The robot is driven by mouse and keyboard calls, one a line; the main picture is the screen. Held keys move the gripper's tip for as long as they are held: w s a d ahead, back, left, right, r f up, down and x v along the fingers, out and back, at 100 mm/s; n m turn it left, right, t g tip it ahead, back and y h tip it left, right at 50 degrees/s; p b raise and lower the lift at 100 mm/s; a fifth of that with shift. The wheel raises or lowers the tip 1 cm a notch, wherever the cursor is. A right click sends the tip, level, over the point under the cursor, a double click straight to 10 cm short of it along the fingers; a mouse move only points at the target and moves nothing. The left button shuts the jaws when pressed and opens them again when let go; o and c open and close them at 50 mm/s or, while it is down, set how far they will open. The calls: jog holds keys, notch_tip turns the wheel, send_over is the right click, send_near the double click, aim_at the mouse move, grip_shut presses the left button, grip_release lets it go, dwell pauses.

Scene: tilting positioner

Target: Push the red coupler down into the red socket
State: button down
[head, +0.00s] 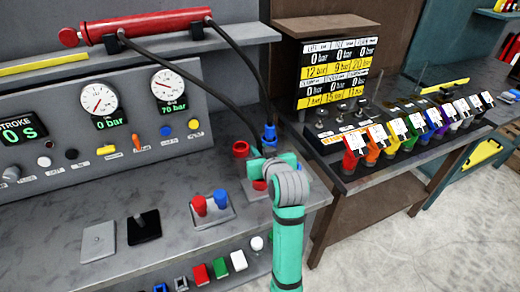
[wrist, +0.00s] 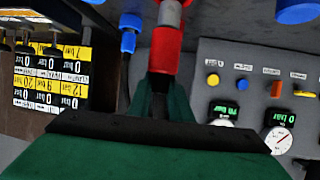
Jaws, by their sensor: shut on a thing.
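My gripper (head: 275,163), with green fingers, is shut on the red coupler (wrist: 166,48). In the wrist view the picture is upside down; the coupler's grey metal end points to the top edge, with a bit of red beside it. In the head view a black hose runs to the gripper, and the fingers hide most of the coupler. A red part (head: 259,185) shows just below the fingers; I cannot tell whether it is the red socket or the coupler. Whether coupler and socket touch is hidden.
A blue coupler (head: 269,134) with its hose stands close behind my gripper. A red cylindrical part (head: 240,149) stands just left. A plate with red and blue knobs (head: 212,207) lies on the bench at left. The gauge panel (head: 130,112) rises behind.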

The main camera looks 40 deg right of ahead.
jog(key=shift+f, duration=2.25)
jog(key=c, duration=1.5)
grip_release()
jog(key=shift+c, duration=0.2)
jog(key=v, duration=1.1)
jog(key=shift+w+f, duration=0.1)
